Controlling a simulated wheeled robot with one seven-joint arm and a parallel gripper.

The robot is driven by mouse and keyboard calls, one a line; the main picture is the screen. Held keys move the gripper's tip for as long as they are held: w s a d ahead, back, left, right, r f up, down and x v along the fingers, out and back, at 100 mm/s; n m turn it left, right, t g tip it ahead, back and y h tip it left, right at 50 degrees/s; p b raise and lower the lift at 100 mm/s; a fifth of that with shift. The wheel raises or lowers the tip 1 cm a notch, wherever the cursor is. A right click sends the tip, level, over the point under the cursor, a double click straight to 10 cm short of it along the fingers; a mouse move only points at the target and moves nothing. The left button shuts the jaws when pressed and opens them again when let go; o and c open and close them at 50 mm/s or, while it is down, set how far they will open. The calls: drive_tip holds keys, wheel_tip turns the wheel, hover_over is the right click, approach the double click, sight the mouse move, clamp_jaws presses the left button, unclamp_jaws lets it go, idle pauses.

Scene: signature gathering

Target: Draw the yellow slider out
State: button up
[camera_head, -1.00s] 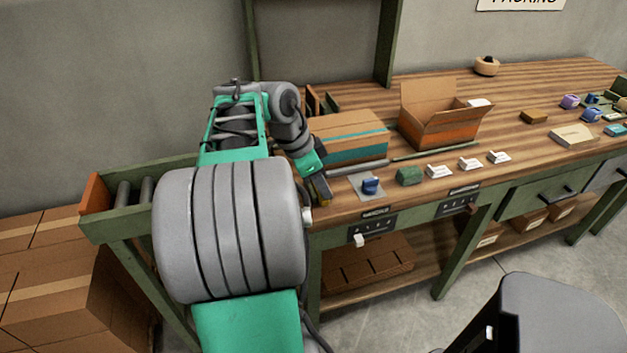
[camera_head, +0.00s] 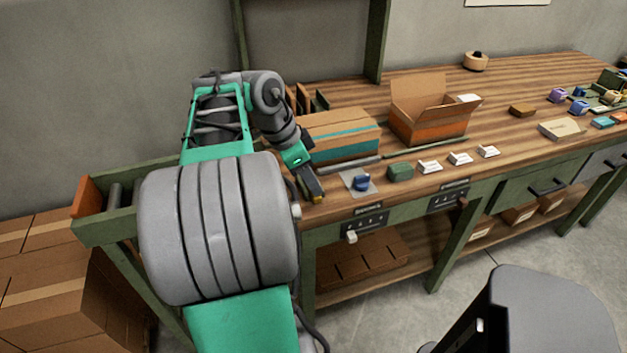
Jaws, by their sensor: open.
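My gripper (camera_head: 311,191) points down at the front left edge of the workbench (camera_head: 335,203), just left of a blue knob-like piece (camera_head: 361,183) on a grey plate. Its fingers are small and dark here, and open. A yellow patch (camera_head: 291,187) shows at the fingers. I cannot tell whether it is the yellow slider or part of the gripper. No other yellow slider is clearly visible. My arm hides part of the bench's left end.
A green block (camera_head: 400,171) and several white pieces (camera_head: 429,167) line the bench front. Behind stand a taped carton (camera_head: 341,136) and an open carton (camera_head: 431,122). Switch panels (camera_head: 365,222) sit on the bench's front face. A dark chair (camera_head: 550,310) stands at lower right.

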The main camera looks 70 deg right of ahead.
drive_tip(key=p+v, duration=0.1)
drive_tip(key=v, duration=0.4)
drive_tip(key=shift+r, duration=0.2)
